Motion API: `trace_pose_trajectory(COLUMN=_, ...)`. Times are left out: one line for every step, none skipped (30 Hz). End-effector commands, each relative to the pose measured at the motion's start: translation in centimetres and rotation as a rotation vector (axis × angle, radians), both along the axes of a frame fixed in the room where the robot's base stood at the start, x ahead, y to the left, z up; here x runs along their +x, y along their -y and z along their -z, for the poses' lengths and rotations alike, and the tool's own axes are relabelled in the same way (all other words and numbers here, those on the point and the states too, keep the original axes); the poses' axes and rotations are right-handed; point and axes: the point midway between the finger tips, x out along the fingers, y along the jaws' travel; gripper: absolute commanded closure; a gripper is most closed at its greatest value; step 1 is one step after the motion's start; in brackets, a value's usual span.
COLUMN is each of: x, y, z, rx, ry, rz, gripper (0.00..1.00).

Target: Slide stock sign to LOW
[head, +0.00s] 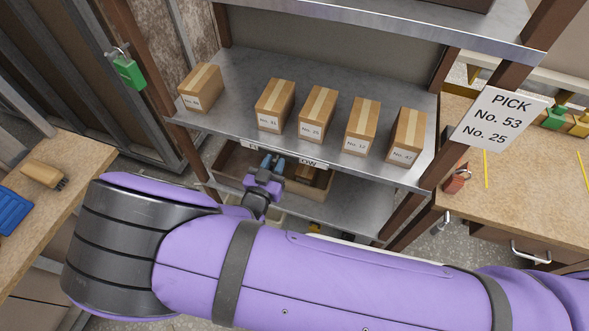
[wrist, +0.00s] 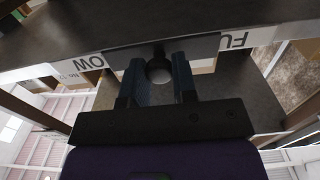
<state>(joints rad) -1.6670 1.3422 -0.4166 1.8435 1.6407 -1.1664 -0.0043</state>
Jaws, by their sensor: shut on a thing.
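The stock sign is a white strip with black letters on the front edge of the middle shelf. In the head view its LOW end (head: 309,163) shows just right of my gripper (head: 266,170). In the wrist view a dark grey slider plate (wrist: 190,47) with a round knob (wrist: 158,70) lies across the strip. My gripper (wrist: 157,88) is shut on the knob, one blue finger on each side. The plate covers the letters between.
Several cardboard boxes (head: 318,113) stand on the shelf (head: 232,90) above the strip. An open box (head: 318,190) sits on the shelf below, behind my gripper. A PICK sign (head: 497,117) hangs on the right post. Worktables flank the rack.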

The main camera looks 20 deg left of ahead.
Motion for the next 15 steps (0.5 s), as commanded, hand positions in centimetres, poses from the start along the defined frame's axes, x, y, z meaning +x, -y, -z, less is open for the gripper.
trace_pose_trajectory(x=0.1, y=-1.4, z=0.1, rx=0.006, ry=-0.006, rz=0.000, gripper=1.00)
trace_pose_trajectory(x=0.1, y=-2.1, z=0.1, rx=0.004, ry=-0.006, rz=0.000, gripper=1.00)
trace_pose_trajectory(x=0.2, y=-3.0, z=0.2, rx=0.003, ry=-0.005, rz=0.000, gripper=1.00)
trace_pose_trajectory(x=0.2, y=-3.6, z=0.2, rx=0.003, ry=-0.006, rz=0.000, gripper=1.00)
trace_pose_trajectory(x=0.3, y=-4.1, z=0.2, rx=0.002, ry=-0.006, rz=0.000, gripper=1.00)
trace_pose_trajectory(x=0.3, y=-4.7, z=0.2, rx=0.002, ry=-0.005, rz=-0.001, gripper=1.00)
trace_pose_trajectory(x=0.3, y=-5.0, z=0.2, rx=0.001, ry=-0.005, rz=0.000, gripper=1.00)
trace_pose_trajectory(x=0.3, y=-5.3, z=0.1, rx=0.001, ry=-0.005, rz=0.000, gripper=1.00)
trace_pose_trajectory(x=0.3, y=-5.6, z=0.1, rx=0.000, ry=-0.005, rz=0.000, gripper=1.00)
trace_pose_trajectory(x=0.3, y=-5.8, z=0.1, rx=-0.001, ry=-0.005, rz=0.000, gripper=1.00)
trace_pose_trajectory(x=0.4, y=-5.9, z=0.1, rx=-0.001, ry=-0.005, rz=0.000, gripper=1.00)
trace_pose_trajectory(x=0.3, y=-5.9, z=0.1, rx=-0.001, ry=-0.005, rz=0.000, gripper=1.00)
trace_pose_trajectory(x=0.3, y=-6.0, z=0.1, rx=-0.001, ry=-0.005, rz=-0.001, gripper=1.00)
trace_pose_trajectory(x=0.3, y=-6.0, z=0.1, rx=-0.001, ry=-0.005, rz=-0.001, gripper=1.00)
trace_pose_trajectory(x=0.3, y=-6.0, z=0.1, rx=-0.001, ry=-0.005, rz=-0.002, gripper=1.00)
